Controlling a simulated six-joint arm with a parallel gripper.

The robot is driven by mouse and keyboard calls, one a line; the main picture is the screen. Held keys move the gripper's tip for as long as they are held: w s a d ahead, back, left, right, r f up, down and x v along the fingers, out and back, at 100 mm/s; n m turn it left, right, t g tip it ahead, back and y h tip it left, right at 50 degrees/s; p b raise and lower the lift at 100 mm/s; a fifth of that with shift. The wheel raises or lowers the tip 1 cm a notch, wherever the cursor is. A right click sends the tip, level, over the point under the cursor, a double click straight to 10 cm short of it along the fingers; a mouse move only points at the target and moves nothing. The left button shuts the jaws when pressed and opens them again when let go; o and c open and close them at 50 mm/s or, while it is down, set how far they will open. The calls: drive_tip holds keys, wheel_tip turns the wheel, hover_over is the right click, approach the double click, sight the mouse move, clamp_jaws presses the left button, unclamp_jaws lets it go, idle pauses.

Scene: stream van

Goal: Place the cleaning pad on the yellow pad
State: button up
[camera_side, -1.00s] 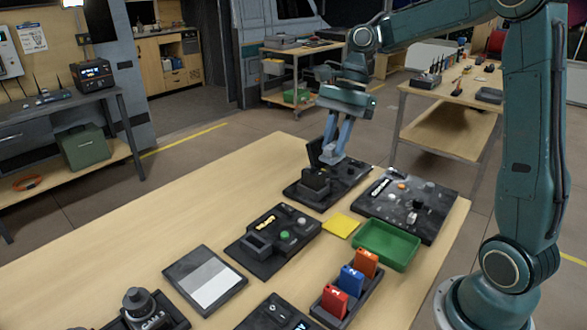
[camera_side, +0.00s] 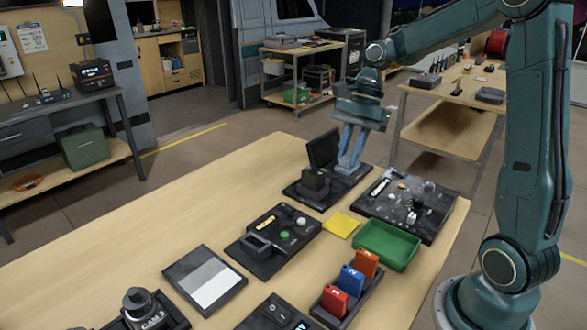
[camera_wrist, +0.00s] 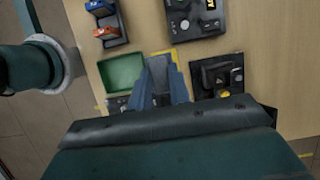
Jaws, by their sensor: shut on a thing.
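The yellow pad (camera_side: 341,225) lies flat on the table, left of the green tray; in the wrist view only an edge of it (camera_wrist: 163,52) shows past my fingers. My gripper (camera_side: 347,168) is over the right part of the rear black board, pointing down, apart from the yellow pad. In the wrist view my gripper (camera_wrist: 157,88) is shut on a grey piece (camera_wrist: 157,69) between its fingers, which I take for the cleaning pad. Its lower end is hard to make out, so I cannot tell whether it touches the board.
The rear black board (camera_side: 300,195) has an upright dark lid (camera_side: 323,148) left of my gripper. The green tray (camera_side: 387,246) and a black board with small parts (camera_side: 440,207) are right of the yellow pad. Another black board (camera_side: 268,258) lies to its left.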

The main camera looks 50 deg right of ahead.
wheel_tip(320, 180, down, 16)
drive_tip(key=shift+r, duration=0.1)
idle(0.8)
drive_tip(key=o, duration=0.9)
drive_tip(key=v, duration=1.2)
drive_tip(key=shift+r, duration=0.1)
drive_tip(key=shift+a, duration=0.1)
